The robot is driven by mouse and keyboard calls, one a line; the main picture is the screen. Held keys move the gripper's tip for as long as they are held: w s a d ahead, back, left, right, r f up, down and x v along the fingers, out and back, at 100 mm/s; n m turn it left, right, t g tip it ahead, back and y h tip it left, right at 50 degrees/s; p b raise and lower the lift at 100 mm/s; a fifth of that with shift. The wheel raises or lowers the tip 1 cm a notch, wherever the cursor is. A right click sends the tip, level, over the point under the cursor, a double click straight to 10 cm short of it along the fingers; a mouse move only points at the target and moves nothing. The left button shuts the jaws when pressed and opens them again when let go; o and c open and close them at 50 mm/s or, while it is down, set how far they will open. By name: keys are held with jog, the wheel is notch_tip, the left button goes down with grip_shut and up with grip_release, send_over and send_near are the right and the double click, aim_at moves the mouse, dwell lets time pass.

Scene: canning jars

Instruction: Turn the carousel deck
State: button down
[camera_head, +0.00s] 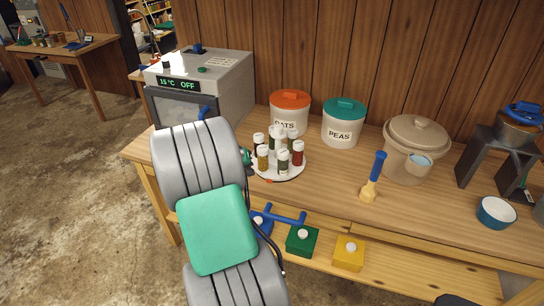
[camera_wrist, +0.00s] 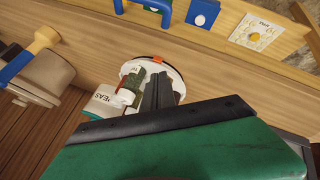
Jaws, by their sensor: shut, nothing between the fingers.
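The carousel deck (camera_head: 294,172) is a round white disc on the workbench, carrying several small white-capped spice jars (camera_head: 283,161) in brown, green and red. A small orange mark shows at its front edge. In the wrist view the deck (camera_wrist: 178,80) lies under my gripper, its orange mark (camera_wrist: 157,59) on the far rim. My gripper (camera_wrist: 157,78) is shut, its dark fingers over the deck beside green-labelled jars (camera_wrist: 133,82). I cannot tell if the fingers touch the deck or a jar. In the head view my arm hides most of the gripper.
Behind the deck stand an orange-lidded OATS canister (camera_head: 290,107) and a teal-lidded PEAS canister (camera_head: 343,123). A grey oven (camera_head: 205,85) is at left. Green (camera_head: 301,241) and yellow (camera_head: 348,255) button boxes sit below.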

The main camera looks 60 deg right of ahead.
aim_at(277, 178)
jog(key=x, duration=0.3)
jog(key=p+x, duration=0.1)
jog(key=x, duration=0.6)
jog(key=shift+s+d+f+p, duration=0.1)
jog(key=shift+s+d+p, duration=0.2)
jog(key=shift+s+d, duration=0.2)
jog(key=shift+s+d+r+p, duration=0.25)
jog(key=shift+s+d+p, duration=0.35)
jog(key=shift+s+d, duration=0.4)
jog(key=shift+s+d+f, duration=0.15)
jog(key=shift+s+d, duration=0.1)
jog(key=shift+s, duration=0.1)
